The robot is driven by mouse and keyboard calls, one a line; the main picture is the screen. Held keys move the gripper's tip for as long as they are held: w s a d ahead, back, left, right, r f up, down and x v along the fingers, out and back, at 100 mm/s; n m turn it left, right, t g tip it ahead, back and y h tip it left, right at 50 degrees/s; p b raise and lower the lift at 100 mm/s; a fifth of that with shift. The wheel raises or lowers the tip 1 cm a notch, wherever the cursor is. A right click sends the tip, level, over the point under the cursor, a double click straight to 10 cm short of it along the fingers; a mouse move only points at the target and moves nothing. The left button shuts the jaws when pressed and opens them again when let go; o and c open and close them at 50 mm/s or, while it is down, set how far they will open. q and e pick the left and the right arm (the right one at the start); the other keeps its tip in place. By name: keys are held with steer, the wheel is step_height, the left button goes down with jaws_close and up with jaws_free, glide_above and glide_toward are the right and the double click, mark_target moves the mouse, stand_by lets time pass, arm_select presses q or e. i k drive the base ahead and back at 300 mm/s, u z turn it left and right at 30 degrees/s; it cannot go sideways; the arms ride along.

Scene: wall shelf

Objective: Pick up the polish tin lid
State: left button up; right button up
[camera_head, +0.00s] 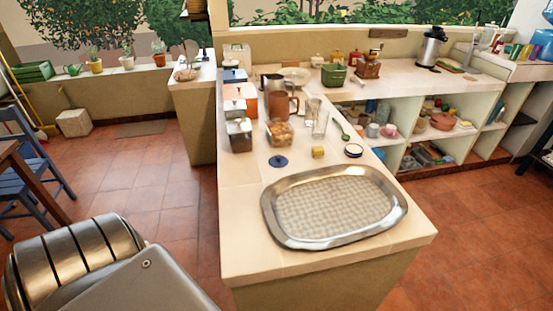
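A flat, round, dark blue lid (278,161) lies on the counter, just behind the metal tray and apart from it. It looks like the polish tin lid, though it is too small in view to read any marking. A small round tin (353,150) with a dark rim and a pale top sits to its right, behind the tray. Part of my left arm shows at the lower left, but no gripper fingers are in view. My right gripper is not in view either.
A large oval metal tray (390,217) with a woven-patterned base fills the counter's near end. A glass jar (280,134), a dark canister (239,136) and drinking glasses stand behind. Bare counter (243,205) lies left of the tray.

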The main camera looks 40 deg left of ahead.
mark_target(278, 161)
steer(key=u, duration=1.6)
steer(key=i, duration=0.1)
steer(key=z, duration=2.1)
steer(key=k, duration=1)
steer(key=u, duration=0.4)
